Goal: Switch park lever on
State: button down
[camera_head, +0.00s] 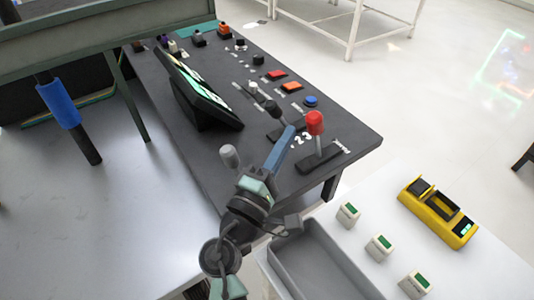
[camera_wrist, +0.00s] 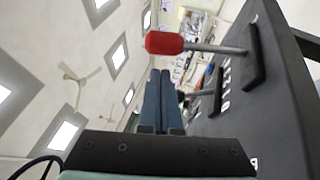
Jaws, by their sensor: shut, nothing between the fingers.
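A lever with a red knob (camera_head: 315,122) stands on a dark slotted base (camera_head: 320,160) at the near right corner of the black console (camera_head: 222,160). White lettering beside it is too small to read surely. In the wrist view the fingers (camera_wrist: 160,74) lie together, apart from the knob. A black-knobbed lever (camera_head: 272,107) is just beyond the fingertips.
A tilted screen (camera_head: 200,95) stands left of the levers. A grey knob (camera_head: 229,156) is near my wrist. Red (camera_head: 277,75), orange (camera_head: 291,86) and blue (camera_head: 311,100) buttons lie behind. A grey tray (camera_head: 318,262) and yellow device (camera_head: 438,212) are at right.

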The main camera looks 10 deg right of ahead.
aim_at(314, 118)
jog(key=shift+d+r, duration=0.25)
jog(key=shift+d, duration=0.6)
jog(key=shift+r, duration=0.1)
jog(key=shift+w+d+r+g+p, duration=0.1)
jog(key=shift+d+r+g+p, duration=0.2)
jog(key=shift+p, duration=0.95)
jog(key=d+r+p, duration=0.1)
jog(key=p, duration=0.1)
jog(key=d+m+g+y+p, duration=0.1)
jog(key=p, duration=0.2)
jog(key=shift+w+r+p, duration=0.3)
jog(key=shift+r, duration=0.1)
jog(key=p, duration=0.2)
jog(key=d+m+g+y+p, duration=0.1)
jog(key=shift+w+d+r+p, duration=0.15)
jog(key=shift+w+r+p, duration=0.1)
jog(key=shift+r+p, duration=0.1)
jog(key=d+p, duration=0.1)
jog(key=g+y+p, duration=0.1)
jog(key=p, duration=0.1)
jog(key=shift+w+d+m, duration=0.3)
jog(key=shift+w+d, duration=0.05)
jog(key=shift+w+d+f, duration=0.15)
jog(key=shift+d+f, duration=0.1)
jog(key=shift+d, duration=0.2)
jog(key=shift+w+d, duration=0.15)
jog(key=shift+d, duration=0.2)
